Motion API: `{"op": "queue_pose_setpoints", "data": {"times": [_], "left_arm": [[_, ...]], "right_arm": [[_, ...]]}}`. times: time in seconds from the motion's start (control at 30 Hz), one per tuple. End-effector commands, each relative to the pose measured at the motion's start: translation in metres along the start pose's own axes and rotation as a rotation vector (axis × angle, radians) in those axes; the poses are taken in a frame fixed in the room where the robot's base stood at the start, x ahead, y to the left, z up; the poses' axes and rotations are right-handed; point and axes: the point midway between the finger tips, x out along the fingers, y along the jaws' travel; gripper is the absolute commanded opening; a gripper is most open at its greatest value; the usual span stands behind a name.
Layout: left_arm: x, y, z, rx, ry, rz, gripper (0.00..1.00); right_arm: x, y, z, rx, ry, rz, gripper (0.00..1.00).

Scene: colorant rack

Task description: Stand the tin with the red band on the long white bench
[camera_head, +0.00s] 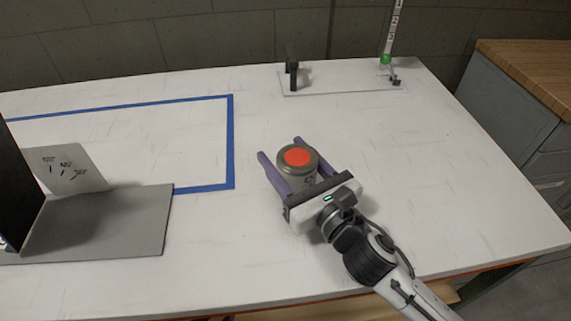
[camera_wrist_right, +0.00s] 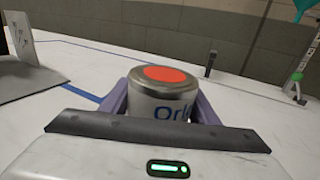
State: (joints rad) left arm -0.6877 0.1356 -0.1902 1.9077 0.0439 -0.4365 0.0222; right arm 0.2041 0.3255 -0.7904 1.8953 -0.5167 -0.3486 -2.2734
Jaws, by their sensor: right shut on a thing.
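A grey metal tin (camera_head: 297,163) with a red disc on its lid is upright between the purple fingers of my right gripper (camera_head: 285,160). The fingers are shut on its sides. In the right wrist view the tin (camera_wrist_right: 160,95) shows part of a blue word on its pale side; no red band shows on the visible side. The tin is over the long white bench (camera_head: 380,190); whether its base touches the surface is hidden by the gripper. My left gripper is not in view.
A blue tape outline (camera_head: 231,140) lies on the bench at left. A grey bookend-like stand (camera_head: 100,225) with a white card (camera_head: 68,171) is at front left. A white plate with a black upright (camera_head: 292,68) and a ruled post (camera_head: 391,35) stands at the back. The bench's right side is clear.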

Motion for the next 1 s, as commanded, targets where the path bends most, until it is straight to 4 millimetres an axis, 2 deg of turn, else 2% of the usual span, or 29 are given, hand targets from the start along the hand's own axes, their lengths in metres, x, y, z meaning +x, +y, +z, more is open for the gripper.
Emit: {"op": "queue_pose_setpoints", "data": {"times": [0.03, 0.1, 0.53, 0.57, 0.63, 1.0], "left_arm": [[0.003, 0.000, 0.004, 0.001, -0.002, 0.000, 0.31], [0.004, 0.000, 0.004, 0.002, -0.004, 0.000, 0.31], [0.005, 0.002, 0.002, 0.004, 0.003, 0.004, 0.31], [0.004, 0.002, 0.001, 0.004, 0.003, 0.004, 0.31], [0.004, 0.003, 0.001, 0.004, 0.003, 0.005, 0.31], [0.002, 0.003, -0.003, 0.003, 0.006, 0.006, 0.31]], "right_arm": [[0.000, 0.000, -0.011, 0.004, 0.001, -0.001, 0.29], [0.000, 0.000, -0.017, 0.003, 0.000, -0.001, 0.29], [0.000, 0.000, -0.024, 0.000, -0.001, 0.000, 0.29], [0.000, 0.000, -0.023, 0.000, 0.000, -0.001, 0.60], [0.000, 0.000, -0.023, 0.000, 0.000, -0.001, 0.72], [0.000, 0.000, -0.017, -0.001, 0.000, 0.000, 0.74]]}}
